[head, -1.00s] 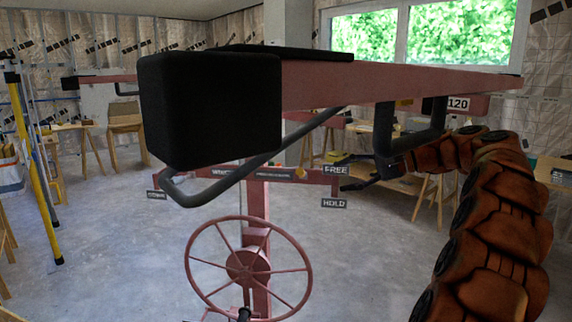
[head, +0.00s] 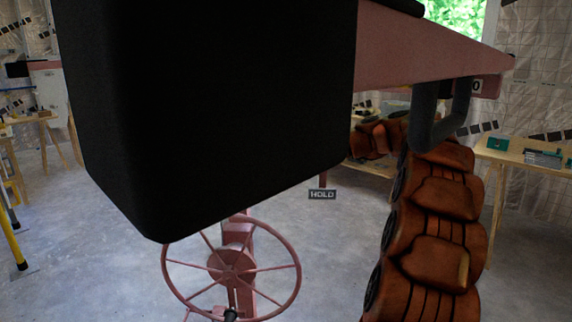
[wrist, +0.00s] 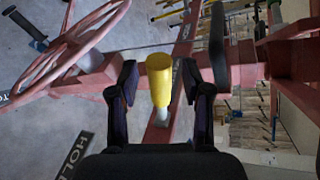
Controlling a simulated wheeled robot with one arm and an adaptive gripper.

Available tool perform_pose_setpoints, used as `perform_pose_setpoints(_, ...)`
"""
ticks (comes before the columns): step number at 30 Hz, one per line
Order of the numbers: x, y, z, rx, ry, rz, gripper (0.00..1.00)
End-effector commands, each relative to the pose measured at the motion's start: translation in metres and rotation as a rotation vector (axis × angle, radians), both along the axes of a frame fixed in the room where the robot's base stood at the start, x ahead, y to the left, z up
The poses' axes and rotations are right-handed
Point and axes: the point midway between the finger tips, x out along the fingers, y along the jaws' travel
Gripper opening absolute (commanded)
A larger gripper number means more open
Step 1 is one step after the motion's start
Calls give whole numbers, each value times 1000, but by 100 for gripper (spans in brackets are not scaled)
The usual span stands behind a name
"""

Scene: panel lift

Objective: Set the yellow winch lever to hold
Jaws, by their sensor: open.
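The yellow winch lever (wrist: 160,80) shows in the wrist view, with its knob between the two open fingers of my gripper (wrist: 163,85). A gap shows between the knob and each finger, so I see no contact. The HOLD label (wrist: 75,157) lies at the lower left of the wrist view, and the HOLD label (head: 322,194) also shows below the black block in the head view. In the head view, the lever and my gripper are hidden behind the black-capped beam. The FREE label is not visible now.
A large black padded block (head: 215,100) on a pink beam (head: 420,50) fills the upper head view. A grey bent handle (head: 440,120) hangs under the beam near my arm. The pink handwheel (head: 232,270) stands below. A wooden table (head: 535,158) is at the right.

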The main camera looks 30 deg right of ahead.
Motion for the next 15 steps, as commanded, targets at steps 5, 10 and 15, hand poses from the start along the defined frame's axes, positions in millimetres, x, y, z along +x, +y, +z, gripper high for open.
perform_pose_setpoints(5, 4, 5, -2, 0, -1, 1, 49)
perform_pose_setpoints(10, 4, 5, -2, 1, -1, 2, 49)
perform_pose_setpoints(15, 4, 5, -2, 1, 0, 2, 36)
